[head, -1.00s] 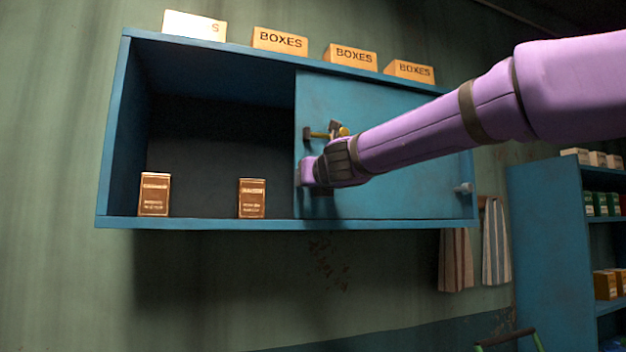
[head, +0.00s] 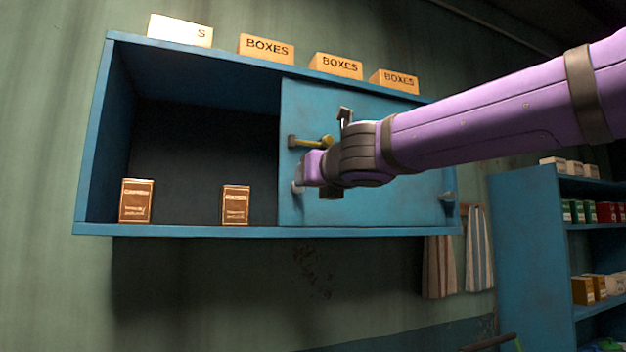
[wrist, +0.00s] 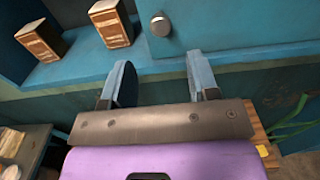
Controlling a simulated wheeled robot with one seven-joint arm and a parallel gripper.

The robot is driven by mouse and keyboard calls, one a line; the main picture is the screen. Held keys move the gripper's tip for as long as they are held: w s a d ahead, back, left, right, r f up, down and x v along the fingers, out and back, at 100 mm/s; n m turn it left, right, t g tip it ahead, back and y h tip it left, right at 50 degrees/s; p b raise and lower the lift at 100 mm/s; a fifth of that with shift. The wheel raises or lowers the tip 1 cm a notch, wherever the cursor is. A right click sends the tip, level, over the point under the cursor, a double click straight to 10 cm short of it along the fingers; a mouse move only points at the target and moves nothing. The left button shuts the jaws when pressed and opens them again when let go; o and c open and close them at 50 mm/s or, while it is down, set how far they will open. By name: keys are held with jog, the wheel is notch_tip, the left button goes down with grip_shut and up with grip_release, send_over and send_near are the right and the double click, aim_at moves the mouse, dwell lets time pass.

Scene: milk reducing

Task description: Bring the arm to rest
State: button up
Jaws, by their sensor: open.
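My gripper (wrist: 162,80) is open and empty, with its two fingers apart in the wrist view. In the head view my purple arm (head: 480,120) reaches in from the right, and its end is in front of the sliding door (head: 400,205) of a blue wall cabinet (head: 200,231). The door covers the right part of the cabinet; the left part is open. A round knob (wrist: 160,24) on the door shows beyond my fingers, apart from them. The fingertips are hard to make out in the head view.
Two brown cartons stand in the open part, one at left (head: 135,201) and one nearer the door (head: 236,205). Several boxes (head: 266,48) sit on the cabinet top. Towels (head: 439,266) hang below right. A blue shelf unit (head: 525,250) stands at right.

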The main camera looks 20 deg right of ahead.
dwell(0.4)
jog(key=s+d+f+m+g+h, duration=0.2)
jog(key=s+d+f+m+g, duration=0.25)
jog(key=f+m, duration=0.55)
jog(key=s+d+f+m+g+h, duration=0.1)
jog(key=s+d+f+m+g, duration=0.2)
jog(key=s+f+m, duration=0.6)
jog(key=s+a+f+m+g+y, duration=0.1)
jog(key=s+f+m+g, duration=0.1)
jog(key=s+f+m, duration=0.3)
jog(key=s+a+f+m+g+y, duration=0.2)
jog(key=s+f+m+g, duration=0.1)
jog(key=f+m, duration=0.5)
jog(key=s+m, duration=0.1)
jog(key=m, duration=0.2)
jog(key=shift+s+a+f+m+y, duration=0.2)
jog(key=shift+s+f+m+y, duration=0.1)
jog(key=shift+s+f, duration=0.1)
